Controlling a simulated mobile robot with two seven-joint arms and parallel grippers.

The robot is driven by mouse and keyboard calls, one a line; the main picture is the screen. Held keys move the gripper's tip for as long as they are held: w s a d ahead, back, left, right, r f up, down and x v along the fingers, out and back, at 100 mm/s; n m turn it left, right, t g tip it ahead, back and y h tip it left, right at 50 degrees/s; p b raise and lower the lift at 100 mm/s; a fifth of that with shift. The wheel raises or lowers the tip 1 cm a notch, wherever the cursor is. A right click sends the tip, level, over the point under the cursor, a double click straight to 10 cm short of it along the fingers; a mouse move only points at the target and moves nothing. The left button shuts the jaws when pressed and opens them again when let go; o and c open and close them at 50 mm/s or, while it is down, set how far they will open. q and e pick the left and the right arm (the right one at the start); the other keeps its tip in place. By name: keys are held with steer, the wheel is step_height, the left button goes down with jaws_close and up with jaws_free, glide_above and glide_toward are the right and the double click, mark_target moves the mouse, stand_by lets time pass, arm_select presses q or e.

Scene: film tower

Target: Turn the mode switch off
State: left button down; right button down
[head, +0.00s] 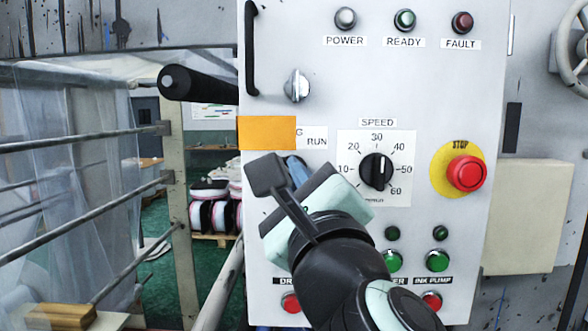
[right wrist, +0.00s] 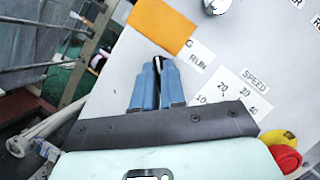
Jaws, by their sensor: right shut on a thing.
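My right gripper (head: 296,168) is at the panel, just below the RUN label (head: 317,142); its hand hides most of its fingers in the head view. In the right wrist view its blue fingers (right wrist: 154,66) are shut on a narrow dark part between them, which I take for the mode switch knob. Most of that knob is hidden, so its exact pointing direction cannot be read. An orange rectangle (head: 266,132) covers the panel left of RUN, leaving only a G of the neighbouring label. My left gripper is not in view.
The speed dial (head: 377,171) is close right of the gripper, with the red stop button (head: 467,173) farther right. A silver key-like knob (head: 297,86) is above. A black cylindrical bar (head: 195,84) juts out at left. Green and red buttons are below.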

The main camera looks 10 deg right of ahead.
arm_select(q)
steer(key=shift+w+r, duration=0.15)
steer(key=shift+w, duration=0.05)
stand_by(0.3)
arm_select(e)
steer(key=c, duration=1.2)
jaws_free()
steer(key=shift+w, duration=0.1)
